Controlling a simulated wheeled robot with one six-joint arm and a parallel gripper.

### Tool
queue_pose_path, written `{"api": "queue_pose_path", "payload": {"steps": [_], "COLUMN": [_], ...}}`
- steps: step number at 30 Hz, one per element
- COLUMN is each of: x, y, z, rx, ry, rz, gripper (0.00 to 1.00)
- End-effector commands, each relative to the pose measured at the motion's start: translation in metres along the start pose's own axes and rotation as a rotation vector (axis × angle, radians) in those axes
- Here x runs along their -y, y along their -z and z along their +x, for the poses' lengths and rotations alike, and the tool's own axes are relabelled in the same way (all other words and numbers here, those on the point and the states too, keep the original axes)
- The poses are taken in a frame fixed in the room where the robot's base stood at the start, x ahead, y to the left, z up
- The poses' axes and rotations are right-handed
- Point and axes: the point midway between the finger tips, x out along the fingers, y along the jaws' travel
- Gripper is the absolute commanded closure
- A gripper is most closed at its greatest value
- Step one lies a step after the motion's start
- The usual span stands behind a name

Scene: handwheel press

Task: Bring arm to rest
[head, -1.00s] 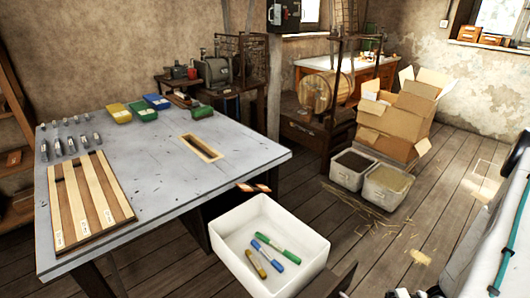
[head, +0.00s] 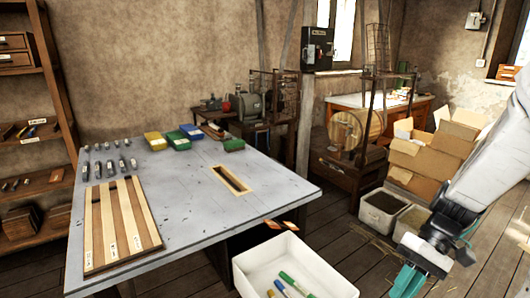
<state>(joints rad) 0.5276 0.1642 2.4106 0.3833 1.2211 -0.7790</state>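My gripper (head: 408,280) hangs at the lower right of the head view, at the end of my pale arm, with teal fingers pointing down. It is over the floor, to the right of the white bin and apart from it. I cannot make out a gap between the fingers or anything held. The grey table (head: 190,225) stands to the left, well clear of my arm.
A white bin (head: 340,284) with several markers stands at the table's front right. Cardboard boxes (head: 425,160) and two tubs, one of them this dark-filled tub (head: 383,205), stand behind my gripper. Plank floor (head: 335,232) is open between table and tubs.

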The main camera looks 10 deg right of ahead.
Motion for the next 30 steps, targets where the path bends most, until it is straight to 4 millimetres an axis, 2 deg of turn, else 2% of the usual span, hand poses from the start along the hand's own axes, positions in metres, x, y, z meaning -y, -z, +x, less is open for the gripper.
{"api": "queue_pose_path", "payload": {"steps": [1,6,15,22,30], "x": [0.015,0.054,0.110,0.133,0.140], "y": [-0.005,-0.026,-0.073,-0.105,-0.117], "z": [-0.007,-0.024,-0.044,-0.053,-0.055], "rx": [-0.007,-0.045,-0.213,-0.373,-0.440], "ry": [-0.059,-0.237,-0.499,-0.609,-0.638], "rz": [-0.013,-0.020,-0.033,-0.040,-0.038], "gripper": [0.80,0.80,0.80,0.80,0.80]}}
